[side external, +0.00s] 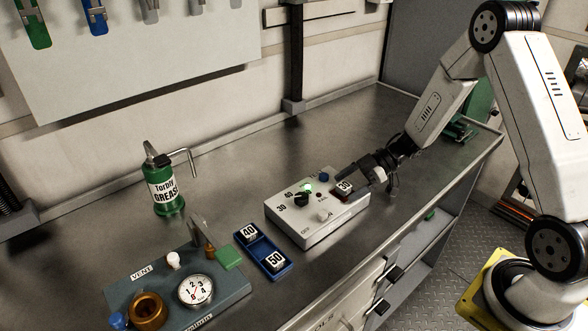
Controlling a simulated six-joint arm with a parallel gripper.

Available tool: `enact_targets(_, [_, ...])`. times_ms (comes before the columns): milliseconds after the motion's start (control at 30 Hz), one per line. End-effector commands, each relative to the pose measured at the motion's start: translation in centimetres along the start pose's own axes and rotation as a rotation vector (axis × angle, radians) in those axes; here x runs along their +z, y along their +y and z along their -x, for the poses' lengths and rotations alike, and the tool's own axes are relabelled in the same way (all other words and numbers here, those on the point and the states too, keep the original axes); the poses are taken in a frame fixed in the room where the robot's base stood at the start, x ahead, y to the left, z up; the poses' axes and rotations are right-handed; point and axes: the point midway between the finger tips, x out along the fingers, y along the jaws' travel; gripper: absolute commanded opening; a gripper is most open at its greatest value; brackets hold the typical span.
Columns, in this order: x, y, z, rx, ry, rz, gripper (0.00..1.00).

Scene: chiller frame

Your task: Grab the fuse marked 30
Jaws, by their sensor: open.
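The fuse marked 30 (344,186) is a small block with a white label, at the right end of the white control box (290,226). A little red shows at its lower edge. My gripper (352,184) is open, with its dark fingers down at this fuse from the right. One finger hides part of the fuse. I cannot tell whether the fingers touch it. Fuses marked 40 (249,233) and 50 (274,261) sit in a blue tray (262,251) to the left of the box.
The control box has a black knob (301,199), a lit green lamp (307,188) and a blue button (324,177). A grey panel (232,283) with a gauge stands front left. A green grease can (166,190) stands behind it. The bench behind the box is clear.

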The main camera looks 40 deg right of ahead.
Motion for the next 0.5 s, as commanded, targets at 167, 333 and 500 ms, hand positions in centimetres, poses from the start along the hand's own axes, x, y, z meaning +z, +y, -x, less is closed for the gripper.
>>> enact_targets(167, [-0.01, 0.01, 0.03, 0.000, 0.000, 0.000, 0.75])
enact_targets(333, [-0.01, 0.01, 0.03, 0.000, 0.000, 0.000, 0.21])
enact_targets(500, [-0.02, 0.01, 0.03, 0.000, 0.000, 0.000, 0.00])
